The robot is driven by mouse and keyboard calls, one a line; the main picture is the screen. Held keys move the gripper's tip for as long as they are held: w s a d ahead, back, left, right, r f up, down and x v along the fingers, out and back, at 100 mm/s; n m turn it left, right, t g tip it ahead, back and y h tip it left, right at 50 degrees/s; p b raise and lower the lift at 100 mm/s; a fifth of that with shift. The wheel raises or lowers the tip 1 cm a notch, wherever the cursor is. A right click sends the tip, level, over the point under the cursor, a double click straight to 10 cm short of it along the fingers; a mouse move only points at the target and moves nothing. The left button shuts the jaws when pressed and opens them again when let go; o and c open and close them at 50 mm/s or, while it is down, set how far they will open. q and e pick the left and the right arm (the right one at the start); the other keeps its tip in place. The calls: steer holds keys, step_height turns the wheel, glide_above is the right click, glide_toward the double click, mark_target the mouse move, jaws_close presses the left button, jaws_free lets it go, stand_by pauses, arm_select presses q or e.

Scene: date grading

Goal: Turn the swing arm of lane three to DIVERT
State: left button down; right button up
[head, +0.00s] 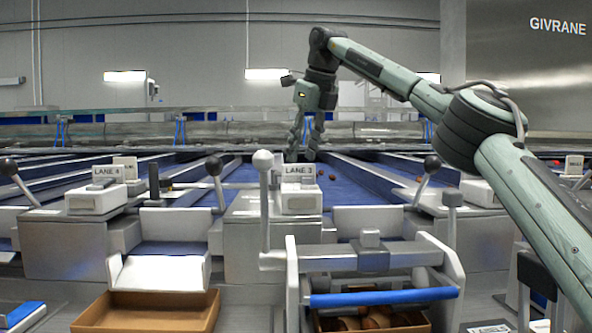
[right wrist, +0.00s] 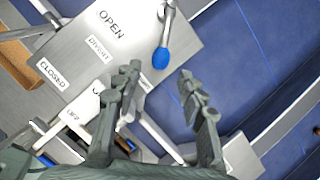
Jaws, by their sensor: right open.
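The LANE 3 sign (head: 300,170) sits on a white box atop the grey lane housing in the head view. My right gripper (head: 303,150) hangs fingers down just behind that sign. In the right wrist view its two fingers (right wrist: 160,92) are spread, with nothing between them. A metal arm with a blue knob (right wrist: 161,58) shows ahead of the fingers, apart from them, at the edge of a grey plate (right wrist: 75,68). The plate is lettered OPEN, DIVERT and CLOSED; the knob is nearest the OPEN side. The blue knob does not show in the head view. My left gripper is out of view.
A white-knobbed lever (head: 263,162) stands left of the LANE 3 sign. Black-knobbed levers (head: 214,166) stand at other lanes. A blue-barred frame (head: 370,297) and brown crate (head: 150,312) are in front. The blue lane bed (head: 350,218) behind carries a few dates.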

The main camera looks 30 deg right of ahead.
steer(key=x, duration=0.4)
steer(key=shift+w+f, duration=0.1)
steer(key=shift+f, duration=0.15)
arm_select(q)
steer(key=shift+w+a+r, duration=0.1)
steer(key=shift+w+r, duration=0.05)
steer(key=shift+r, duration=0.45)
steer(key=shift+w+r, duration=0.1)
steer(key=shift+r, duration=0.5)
arm_select(e)
steer(key=shift+w+f, duration=0.1)
steer(key=shift+c, duration=0.4)
steer(key=c, duration=0.7)
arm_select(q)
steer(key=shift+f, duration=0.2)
arm_select(e)
jaws_close()
